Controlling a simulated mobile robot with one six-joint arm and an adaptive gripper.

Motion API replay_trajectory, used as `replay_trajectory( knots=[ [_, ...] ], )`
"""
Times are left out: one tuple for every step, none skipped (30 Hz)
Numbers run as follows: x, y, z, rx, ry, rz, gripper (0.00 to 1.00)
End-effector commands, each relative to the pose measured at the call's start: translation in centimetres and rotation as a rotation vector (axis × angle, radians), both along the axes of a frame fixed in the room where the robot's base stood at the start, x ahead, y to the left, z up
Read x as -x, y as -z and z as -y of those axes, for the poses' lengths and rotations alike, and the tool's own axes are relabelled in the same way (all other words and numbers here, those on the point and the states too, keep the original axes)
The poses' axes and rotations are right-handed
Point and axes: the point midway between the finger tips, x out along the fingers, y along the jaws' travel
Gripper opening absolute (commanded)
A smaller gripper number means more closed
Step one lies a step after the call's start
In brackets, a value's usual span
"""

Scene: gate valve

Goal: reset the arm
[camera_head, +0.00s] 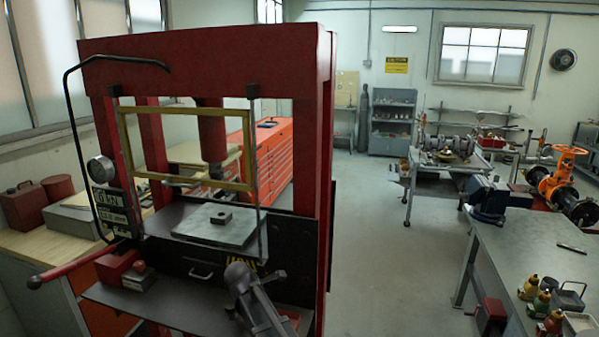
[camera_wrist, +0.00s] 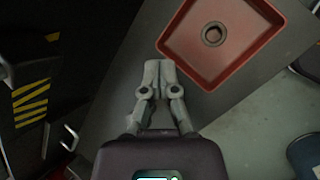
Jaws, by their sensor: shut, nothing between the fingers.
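My gripper (camera_wrist: 160,72) is shut and empty in the wrist view, its two grey fingertips together. It is over a dark grey shelf (camera_wrist: 120,70), beside the lower left of a red tray (camera_wrist: 188,55). A dark nut or ring (camera_wrist: 213,34) lies in that tray. In the head view my grey arm stands at the bottom middle, in front of the red press (camera_head: 205,72). The fingertips cannot be made out clearly there. Part of the red tray (camera_head: 291,317) shows beside the arm.
The press has a yellow guard frame (camera_head: 184,180), a plate (camera_head: 215,232) with a small block on it, and a red lever (camera_head: 62,273) at left. A metal bench (camera_head: 540,245) at right holds a vise (camera_head: 492,198) and several small bottles. An orange valve (camera_head: 565,185) stands behind. The middle floor is clear.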

Motion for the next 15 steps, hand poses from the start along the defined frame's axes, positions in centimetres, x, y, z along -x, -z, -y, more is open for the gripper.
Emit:
replay_trajectory(
  knots=[
    [1.0, 0.4, 2.5, -0.040, 0.086, -0.004, 0.00],
    [1.4, 0.6, 3.7, -0.066, 0.140, -0.006, 0.00],
    [2.0, 0.8, 5.1, -0.099, 0.210, -0.009, 0.00],
    [2.4, 1.0, 6.2, -0.124, 0.264, -0.010, 0.00],
    [2.9, 1.2, 7.3, -0.148, 0.316, -0.012, 0.00],
    [3.5, 1.4, 8.7, -0.179, 0.389, -0.014, 0.00],
    [4.0, 1.6, 9.7, -0.203, 0.442, -0.015, 0.00],
    [4.5, 1.7, 10.7, -0.225, 0.497, -0.016, 0.00],
    [5.2, 2.0, 12.0, -0.255, 0.569, -0.019, 0.00],
    [5.8, 2.1, 13.0, -0.276, 0.624, -0.020, 0.00],
    [6.4, 2.3, 13.9, -0.298, 0.679, -0.020, 0.00],
    [7.1, 2.4, 15.1, -0.325, 0.751, -0.023, 0.00],
    [7.7, 2.6, 16.0, -0.344, 0.808, -0.023, 0.00],
    [8.3, 2.7, 16.9, -0.365, 0.863, -0.024, 0.00],
    [9.2, 2.9, 18.0, -0.390, 0.937, -0.025, 0.00]
  ],
)
